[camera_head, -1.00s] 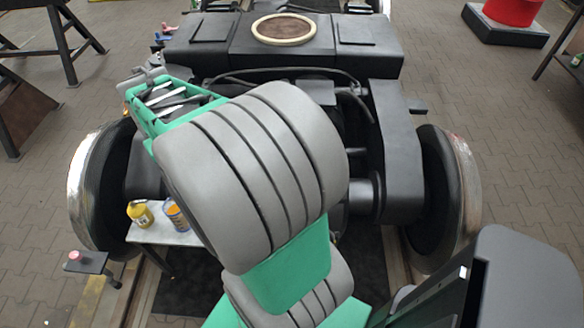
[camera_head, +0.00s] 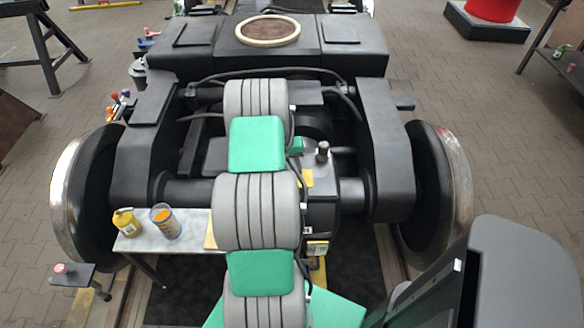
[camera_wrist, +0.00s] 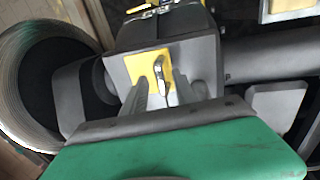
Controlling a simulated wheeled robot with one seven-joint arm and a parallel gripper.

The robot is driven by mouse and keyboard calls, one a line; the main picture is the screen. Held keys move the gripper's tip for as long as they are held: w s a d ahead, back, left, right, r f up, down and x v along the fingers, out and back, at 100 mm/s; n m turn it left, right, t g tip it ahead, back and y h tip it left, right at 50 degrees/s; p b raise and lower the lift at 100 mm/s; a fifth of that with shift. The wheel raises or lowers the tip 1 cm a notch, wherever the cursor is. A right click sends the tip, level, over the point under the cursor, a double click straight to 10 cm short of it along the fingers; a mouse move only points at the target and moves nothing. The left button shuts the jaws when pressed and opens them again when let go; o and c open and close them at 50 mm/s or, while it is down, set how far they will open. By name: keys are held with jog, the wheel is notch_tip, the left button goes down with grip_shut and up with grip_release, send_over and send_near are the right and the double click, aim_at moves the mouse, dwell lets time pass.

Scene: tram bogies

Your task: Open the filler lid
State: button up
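A yellow plate (camera_wrist: 142,66) with a small metal lever or latch (camera_wrist: 159,70) on it sits on the face of a grey housing (camera_wrist: 198,55) in the wrist view. I cannot tell whether this is the filler lid. My gripper (camera_wrist: 164,78) points at the plate. Its two grey fingers look apart, with the lever showing between their tips; contact is unclear. In the head view my arm hides the gripper. The dark housing (camera_head: 322,190) there carries a yellow patch (camera_head: 306,178) and an upright dark knob (camera_head: 322,151). No opened lid is visible.
A small metal shelf (camera_head: 140,238) holds a yellow can (camera_head: 126,222) and an orange-filled pot (camera_head: 165,220) left of my arm. Large wheels stand at left (camera_head: 85,190) and right (camera_head: 440,185). Dark frame beams (camera_head: 385,150) and cables (camera_head: 270,72) surround the housing.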

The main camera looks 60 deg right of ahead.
jog(key=shift+c, duration=0.4)
grip_shut()
jog(key=shift+w, duration=0.1)
dwell(0.9)
